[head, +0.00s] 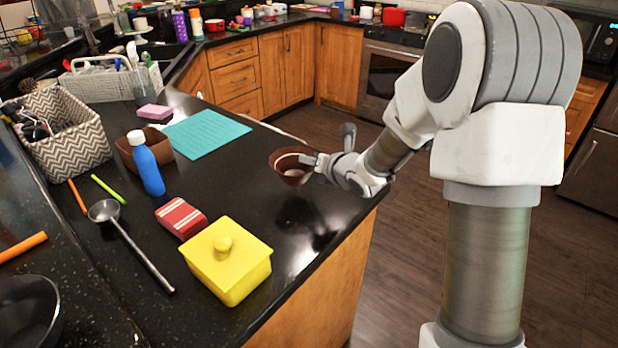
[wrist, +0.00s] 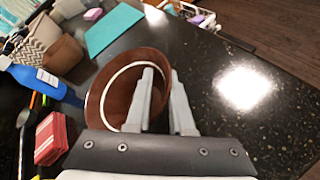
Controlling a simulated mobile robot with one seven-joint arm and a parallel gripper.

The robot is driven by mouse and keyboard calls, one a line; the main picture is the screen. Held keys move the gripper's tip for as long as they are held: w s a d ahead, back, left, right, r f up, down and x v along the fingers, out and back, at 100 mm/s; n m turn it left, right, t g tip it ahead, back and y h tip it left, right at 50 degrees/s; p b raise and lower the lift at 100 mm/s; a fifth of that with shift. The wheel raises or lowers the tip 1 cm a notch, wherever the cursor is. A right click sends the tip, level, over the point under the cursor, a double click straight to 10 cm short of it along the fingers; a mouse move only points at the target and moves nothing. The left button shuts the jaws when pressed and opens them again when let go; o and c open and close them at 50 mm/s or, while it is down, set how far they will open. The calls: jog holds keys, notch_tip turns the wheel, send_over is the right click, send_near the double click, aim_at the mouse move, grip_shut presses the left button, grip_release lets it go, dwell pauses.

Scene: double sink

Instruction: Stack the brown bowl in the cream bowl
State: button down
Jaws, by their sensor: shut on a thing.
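The brown bowl (head: 285,162) is held at its right rim by my gripper (head: 312,163), near the counter's right edge. It appears to be above the counter, with a dark reflection below it. In the wrist view the brown bowl (wrist: 112,105) is tilted toward the camera and shows a pale ring inside. My gripper (wrist: 161,74) has one finger inside the bowl and the other outside, closed on its wall. I cannot make out a separate cream bowl in either view.
A yellow lidded box (head: 228,270), a red packet (head: 181,218), a ladle (head: 135,250) and a blue bottle (head: 148,168) stand left of the bowl. A teal sheet (head: 207,134) and a brown container (head: 162,150) lie farther back. The counter (head: 330,215) around the bowl is clear.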

notch_tip(320, 180, down, 4)
jog(key=shift+a+f, duration=0.1)
jog(key=shift+a, duration=0.05)
dwell(0.3)
jog(key=c, duration=0.8)
grip_release()
jog(key=shift+o, duration=0.2)
